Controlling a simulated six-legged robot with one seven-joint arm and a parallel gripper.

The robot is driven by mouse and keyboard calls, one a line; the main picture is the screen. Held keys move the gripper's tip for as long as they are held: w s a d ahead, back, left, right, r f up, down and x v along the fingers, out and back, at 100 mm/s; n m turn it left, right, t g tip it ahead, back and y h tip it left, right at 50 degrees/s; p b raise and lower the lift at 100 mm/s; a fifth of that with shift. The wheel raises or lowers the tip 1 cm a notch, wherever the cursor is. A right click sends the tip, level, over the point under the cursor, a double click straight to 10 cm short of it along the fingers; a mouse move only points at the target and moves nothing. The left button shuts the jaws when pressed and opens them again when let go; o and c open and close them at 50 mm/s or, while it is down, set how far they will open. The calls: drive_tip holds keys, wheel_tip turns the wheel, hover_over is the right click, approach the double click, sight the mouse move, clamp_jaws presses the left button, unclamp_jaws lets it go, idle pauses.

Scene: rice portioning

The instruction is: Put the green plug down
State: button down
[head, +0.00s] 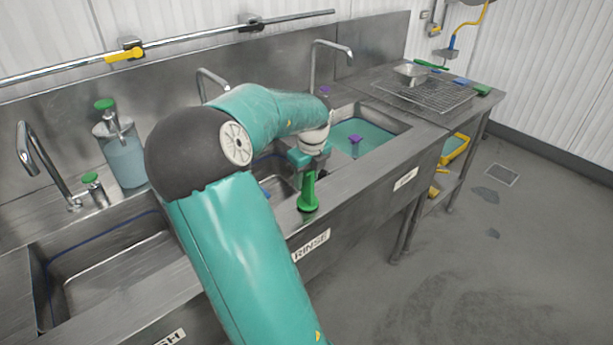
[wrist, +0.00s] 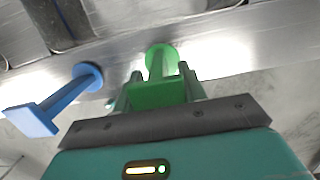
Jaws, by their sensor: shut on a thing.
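The green plug (head: 308,192) is upright below my gripper (head: 307,168), disc end down, over the front rim of the middle sink. In the wrist view, my gripper (wrist: 157,88) is shut on the handle of the green plug (wrist: 161,60), and the round disc points away from me. I cannot tell whether the disc touches the steel rim. A blue plug (wrist: 58,101), with a round disc and flat handle, is to the left of the gripper in the wrist view, apart from it.
The rinse counter's front face (head: 312,244) drops to the floor nearby. The right sink (head: 372,134) holds teal liquid and a purple plug (head: 355,142). Faucets (head: 330,47) rise along the back.

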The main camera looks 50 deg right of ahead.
drive_tip(key=shift+f, duration=0.15)
drive_tip(key=c, duration=0.8)
unclamp_jaws()
drive_tip(key=r, duration=0.4)
drive_tip(key=s+r, duration=0.1)
drive_tip(key=r, duration=0.7)
drive_tip(key=shift+s+a+r, duration=0.1)
drive_tip(key=shift+s+a, duration=0.1)
drive_tip(key=shift+s, duration=0.15)
